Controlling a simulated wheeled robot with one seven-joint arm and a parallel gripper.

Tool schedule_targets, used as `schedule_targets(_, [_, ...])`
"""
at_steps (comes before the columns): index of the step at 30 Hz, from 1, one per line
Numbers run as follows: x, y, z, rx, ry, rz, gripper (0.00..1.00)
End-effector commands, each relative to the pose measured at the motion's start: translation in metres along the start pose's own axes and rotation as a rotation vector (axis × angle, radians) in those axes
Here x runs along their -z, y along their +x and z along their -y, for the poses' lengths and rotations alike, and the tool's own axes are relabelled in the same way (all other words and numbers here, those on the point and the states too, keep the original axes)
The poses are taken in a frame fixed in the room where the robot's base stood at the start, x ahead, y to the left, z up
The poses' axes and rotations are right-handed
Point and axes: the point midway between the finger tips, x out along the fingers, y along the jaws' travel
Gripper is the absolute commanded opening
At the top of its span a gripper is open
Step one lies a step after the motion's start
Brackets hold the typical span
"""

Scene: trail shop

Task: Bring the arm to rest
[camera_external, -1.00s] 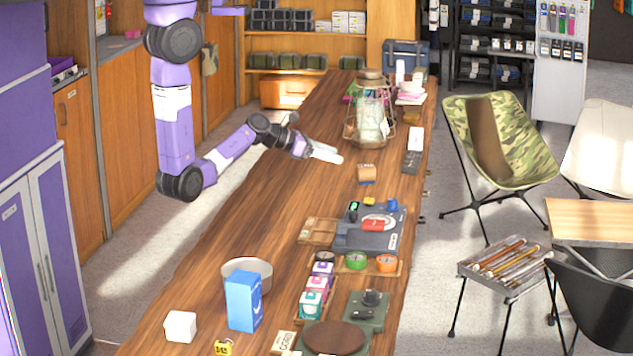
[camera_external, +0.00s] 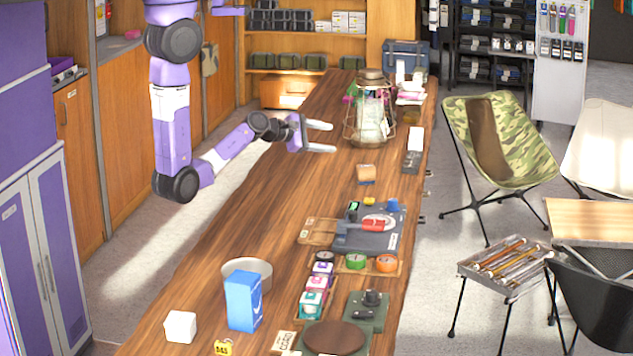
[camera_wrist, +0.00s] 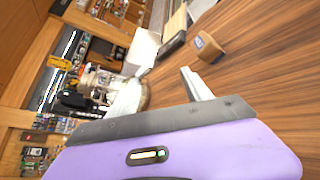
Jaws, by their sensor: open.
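My gripper (camera_external: 321,137) is open and empty above the long wooden counter (camera_external: 240,215). Its two pale fingers are spread apart and point right, toward the glass lantern (camera_external: 369,120) in its wire frame. In the external view the fingers show just left of the lantern, apart from it as far as I can tell. The wrist view shows a finger (camera_wrist: 196,84) beyond the purple gripper body, with the lantern (camera_wrist: 103,85) to the left and a small tan block (camera_wrist: 207,46) above.
Along the counter stand a tan block (camera_external: 366,173), a grey tray with a red-handled item (camera_external: 373,224), a blue box (camera_external: 243,300), a bowl (camera_external: 262,267) and a white cube (camera_external: 180,326). The counter's middle left is clear. A camouflage chair (camera_external: 500,140) stands right of it.

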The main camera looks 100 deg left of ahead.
Motion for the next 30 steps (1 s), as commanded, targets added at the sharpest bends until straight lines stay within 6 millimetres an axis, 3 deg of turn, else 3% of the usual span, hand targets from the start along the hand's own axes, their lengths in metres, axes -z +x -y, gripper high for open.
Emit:
schedule_targets(5, [-0.015,-0.033,0.025,-0.081,0.576,-0.056,0.58])
schedule_targets(9, [-0.044,-0.072,0.06,-0.123,1.05,-0.058,0.58])
schedule_targets(15, [-0.095,-0.139,0.108,-0.196,1.615,0.009,0.58])
schedule_targets(24, [-0.161,-0.257,0.167,-0.369,2.195,0.236,0.58])
schedule_targets(30, [-0.181,-0.334,0.196,-0.439,2.357,0.471,0.58])
